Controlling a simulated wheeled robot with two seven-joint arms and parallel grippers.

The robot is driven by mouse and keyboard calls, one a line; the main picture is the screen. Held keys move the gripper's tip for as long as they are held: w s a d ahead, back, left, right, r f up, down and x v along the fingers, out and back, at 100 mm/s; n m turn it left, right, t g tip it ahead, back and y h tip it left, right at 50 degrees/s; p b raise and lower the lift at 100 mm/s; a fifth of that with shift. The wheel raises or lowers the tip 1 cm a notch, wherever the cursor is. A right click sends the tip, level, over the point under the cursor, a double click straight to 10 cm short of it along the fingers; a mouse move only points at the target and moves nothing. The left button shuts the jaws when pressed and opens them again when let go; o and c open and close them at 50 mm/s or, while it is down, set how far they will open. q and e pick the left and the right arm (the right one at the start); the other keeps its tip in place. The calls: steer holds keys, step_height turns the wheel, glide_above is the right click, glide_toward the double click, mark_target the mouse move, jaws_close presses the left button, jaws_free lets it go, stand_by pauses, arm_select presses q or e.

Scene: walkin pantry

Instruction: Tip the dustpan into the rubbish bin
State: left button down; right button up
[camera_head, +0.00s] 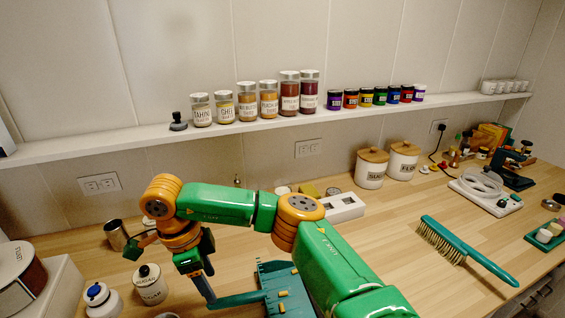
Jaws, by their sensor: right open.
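The teal dustpan (287,293) lies on the wooden counter at the bottom centre, partly hidden by my right arm. Small yellow-orange bits show on it. Its handle (240,298) points left. My right gripper (207,297) reaches down at the left end of this handle, with its jaws open. I cannot tell whether the fingers are around the handle or touching it. My left gripper is not in view. I see no rubbish bin that I can make out.
A sugar jar (150,285), a white-and-blue bottle (102,298) and a metal cup (116,235) stand left of my right gripper. A teal brush (446,240) lies at right. Two lidded canisters (370,168) stand behind. A shelf (250,126) with jars crosses the wall.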

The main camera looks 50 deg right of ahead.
mark_target(220, 300)
steer(key=f+b, duration=0.4)
steer(key=f, duration=0.1)
steer(key=f+b, duration=0.2)
steer(key=shift+s+d+f, duration=0.25)
steer(key=shift+s+d, duration=0.1)
steer(key=shift+d, duration=0.05)
steer(key=shift+d+f, duration=0.1)
steer(key=shift+f, duration=0.35)
steer(key=shift+r, duration=0.15)
steer(key=shift+c, duration=0.2)
jaws_close()
